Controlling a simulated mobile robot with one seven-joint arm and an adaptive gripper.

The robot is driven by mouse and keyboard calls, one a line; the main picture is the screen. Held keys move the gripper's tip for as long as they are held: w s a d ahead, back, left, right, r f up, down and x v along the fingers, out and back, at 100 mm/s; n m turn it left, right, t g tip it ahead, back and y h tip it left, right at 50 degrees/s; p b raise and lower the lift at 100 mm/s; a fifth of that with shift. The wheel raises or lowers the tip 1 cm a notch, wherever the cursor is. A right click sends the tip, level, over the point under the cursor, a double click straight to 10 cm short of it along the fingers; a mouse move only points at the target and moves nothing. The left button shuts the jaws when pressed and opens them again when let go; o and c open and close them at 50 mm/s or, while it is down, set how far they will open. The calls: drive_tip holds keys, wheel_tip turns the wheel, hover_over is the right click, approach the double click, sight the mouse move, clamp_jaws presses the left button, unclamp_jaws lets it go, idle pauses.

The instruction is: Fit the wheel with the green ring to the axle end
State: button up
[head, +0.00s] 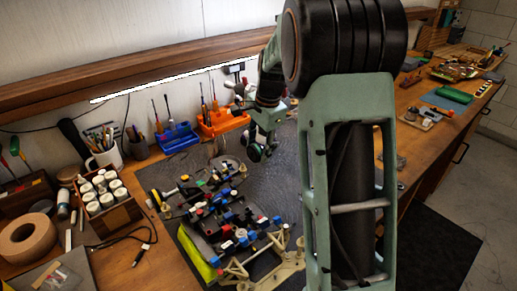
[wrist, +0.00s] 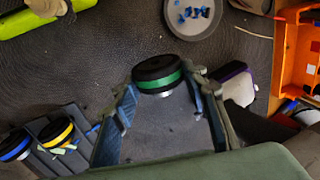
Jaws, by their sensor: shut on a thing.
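The wheel with the green ring (wrist: 158,78) is a black tyre with a green band, held between the fingertips of my gripper (wrist: 160,88) in the wrist view. A short silver hub end shows below it. In the head view my gripper (head: 258,146) is above the far part of the dark work mat, with the dark wheel only small at its tip. A dark car chassis with many fitted parts (head: 222,222) lies on the mat, nearer than my gripper. I cannot make out the target axle end.
Wheels with a yellow ring (wrist: 57,132) and a blue ring (wrist: 15,147) sit in a grey rack. A round dish (wrist: 211,28) holds small blue parts. An orange bin (wrist: 290,50) is at right. A yellow-green part (head: 196,256) lies near the mat's left edge.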

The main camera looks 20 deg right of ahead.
drive_tip(key=shift+s+a, duration=0.4)
drive_tip(key=shift+a, duration=0.5)
drive_tip(key=shift+s+a, duration=0.35)
drive_tip(key=shift+a, duration=0.55)
drive_tip(key=shift+s+a, duration=0.4)
drive_tip(key=shift+a, duration=0.5)
drive_tip(key=shift+s+a+p, duration=0.15)
drive_tip(key=shift+s+a, duration=0.15)
drive_tip(key=shift+a, duration=0.4)
drive_tip(key=shift+s+a+p, duration=0.15)
drive_tip(key=shift+s+a, duration=0.1)
drive_tip(key=shift+a, duration=0.45)
idle(0.4)
drive_tip(key=o, duration=1.1)
drive_tip(key=v, duration=1.2)
drive_tip(key=shift+d, duration=0.1)
